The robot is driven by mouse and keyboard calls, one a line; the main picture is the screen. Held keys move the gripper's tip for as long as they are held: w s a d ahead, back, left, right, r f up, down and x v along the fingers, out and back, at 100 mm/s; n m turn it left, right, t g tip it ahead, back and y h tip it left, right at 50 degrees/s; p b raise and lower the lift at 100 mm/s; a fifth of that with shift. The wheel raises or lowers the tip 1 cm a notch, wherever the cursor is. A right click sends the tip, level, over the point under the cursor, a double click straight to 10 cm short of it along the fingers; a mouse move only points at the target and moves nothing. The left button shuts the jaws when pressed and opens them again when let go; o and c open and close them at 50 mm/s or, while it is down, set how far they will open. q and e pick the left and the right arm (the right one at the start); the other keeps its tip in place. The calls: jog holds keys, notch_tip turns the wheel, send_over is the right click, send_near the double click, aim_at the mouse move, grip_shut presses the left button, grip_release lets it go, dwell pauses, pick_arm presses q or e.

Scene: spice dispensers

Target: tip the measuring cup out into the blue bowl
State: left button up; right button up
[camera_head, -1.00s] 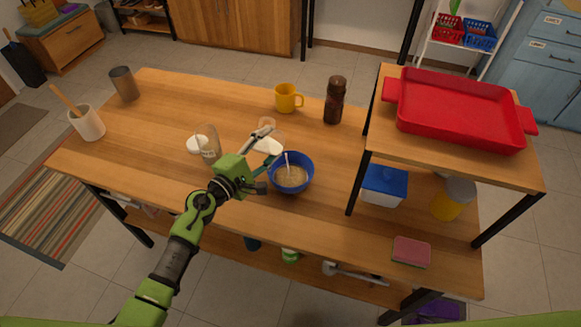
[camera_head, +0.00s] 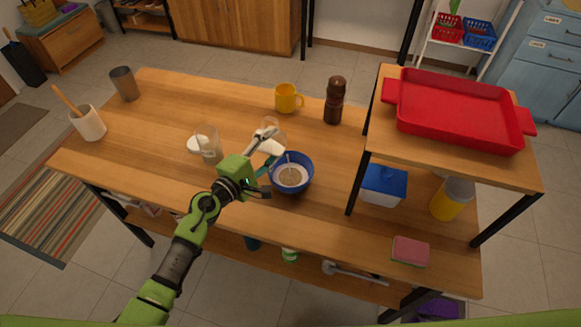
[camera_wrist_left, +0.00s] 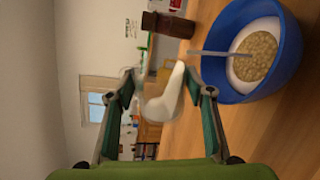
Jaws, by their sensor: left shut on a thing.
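The measuring cup (camera_wrist_left: 158,92) is clear, with white content inside. In the left wrist view it sits tilted between the fingers of my left gripper (camera_head: 262,168), which is shut on it. In the head view the cup (camera_head: 271,138) is partly hidden by the gripper, just up and left of the blue bowl. The blue bowl (camera_head: 308,180) stands on the table beside the gripper. It holds pale oat-like grains with a white ring around them, and a light spoon-like handle leans in it. The bowl also shows in the left wrist view (camera_wrist_left: 285,70). My right gripper is out of view.
A clear glass container (camera_head: 212,151) stands left of my gripper. A yellow mug (camera_head: 287,99) and a brown mill (camera_head: 335,101) stand behind the bowl. A shelf bearing a red tray (camera_head: 460,108) rises at the right. The table's left part is mostly clear.

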pick_arm(q)
jog(key=shift+s+d+r+m+p, duration=0.2)
jog(key=shift+s+d+m+p, duration=0.2)
jog(key=shift+d+m, duration=0.15)
dwell(0.4)
jog(key=shift+s+d+r+m+p, duration=0.1)
jog(key=shift+d+r+m+p, duration=0.15)
jog(key=shift+m+p, duration=0.6)
dwell(1.0)
